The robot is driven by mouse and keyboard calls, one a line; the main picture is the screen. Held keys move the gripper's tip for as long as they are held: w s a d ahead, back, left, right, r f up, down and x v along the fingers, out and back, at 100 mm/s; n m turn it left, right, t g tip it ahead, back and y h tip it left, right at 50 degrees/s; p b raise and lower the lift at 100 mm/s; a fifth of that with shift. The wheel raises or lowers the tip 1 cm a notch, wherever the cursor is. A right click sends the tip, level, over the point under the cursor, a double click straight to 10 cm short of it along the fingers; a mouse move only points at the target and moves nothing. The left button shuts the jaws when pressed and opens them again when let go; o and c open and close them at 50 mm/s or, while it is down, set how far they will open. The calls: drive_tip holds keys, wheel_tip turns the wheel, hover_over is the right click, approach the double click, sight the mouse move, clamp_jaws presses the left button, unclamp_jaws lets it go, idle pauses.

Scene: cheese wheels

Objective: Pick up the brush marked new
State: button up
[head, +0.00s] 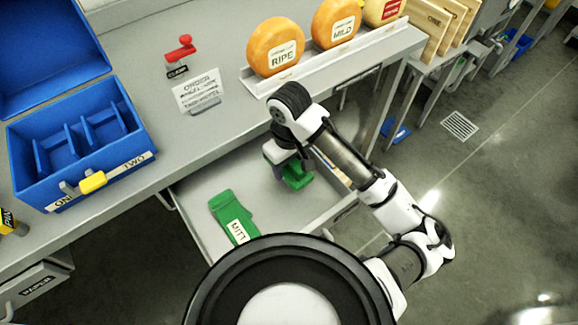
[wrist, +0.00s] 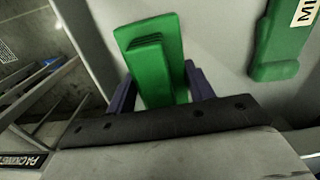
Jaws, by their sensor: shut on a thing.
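My gripper (head: 288,160) is down in the open drawer (head: 195,195) and is shut on a green thing (head: 298,177). In the wrist view the green thing (wrist: 152,60) stands between the two dark fingers (wrist: 160,88), with a few ridges near its top. No marking on it shows, so I cannot tell whether it is the brush marked new. A green mitt (head: 228,210) with a white label lies in the drawer to the left; its edge shows in the wrist view (wrist: 283,45). No word "new" is readable in either view.
An open blue box (head: 100,165) with compartments stands on the grey counter (head: 215,45). An order card (head: 198,90), a red clamp (head: 181,50) and cheese wheels marked ripe (head: 270,42) and mild (head: 330,22) stand behind the drawer. Open floor lies to the right.

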wheel_tip(320, 180, up, 18)
drive_tip(key=shift+f, duration=0.1)
drive_tip(key=o, duration=0.6)
drive_tip(key=shift+c, duration=0.2)
drive_tip(key=c, duration=0.4)
